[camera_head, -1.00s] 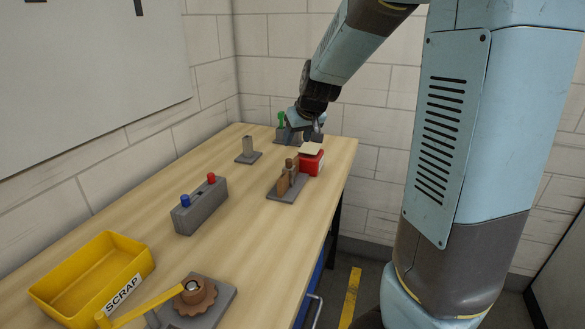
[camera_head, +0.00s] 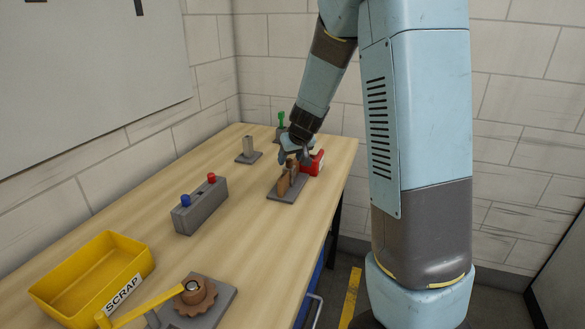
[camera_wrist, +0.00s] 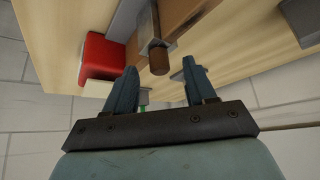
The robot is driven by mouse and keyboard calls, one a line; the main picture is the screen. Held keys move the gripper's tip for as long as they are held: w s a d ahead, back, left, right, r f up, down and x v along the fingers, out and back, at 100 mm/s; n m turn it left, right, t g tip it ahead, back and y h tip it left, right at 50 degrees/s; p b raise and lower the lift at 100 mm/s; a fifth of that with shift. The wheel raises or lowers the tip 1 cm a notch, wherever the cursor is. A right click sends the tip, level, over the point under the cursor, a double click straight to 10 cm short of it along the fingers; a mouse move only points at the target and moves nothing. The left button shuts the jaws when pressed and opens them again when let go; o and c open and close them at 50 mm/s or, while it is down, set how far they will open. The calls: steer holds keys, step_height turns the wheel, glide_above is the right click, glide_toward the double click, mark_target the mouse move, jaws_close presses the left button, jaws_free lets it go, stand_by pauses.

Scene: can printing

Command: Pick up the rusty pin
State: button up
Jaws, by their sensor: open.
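A rusty brown pin (camera_wrist: 158,62) shows in the wrist view, with its round end toward the camera and its shaft passing a grey metal bracket (camera_wrist: 151,25). My gripper (camera_wrist: 160,72) is open and empty. Its two fingertips lie to the left and right of the pin's end, and I cannot tell if they touch it. In the head view my gripper (camera_head: 292,160) is above the far end of a grey fixture (camera_head: 282,198) with brown parts (camera_head: 283,182). There the gripper hides the pin or most of it.
A grey block with blue and red knobs (camera_head: 200,208), a grey post (camera_head: 249,147), a yellow SCRAP bin (camera_head: 82,285) and a rusty gear (camera_head: 196,296) are on the wooden table (camera_head: 150,230). Its middle is clear.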

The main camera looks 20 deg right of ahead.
steer(key=shift+w+f, duration=0.35)
steer(key=shift+f, duration=0.2)
jaws_close()
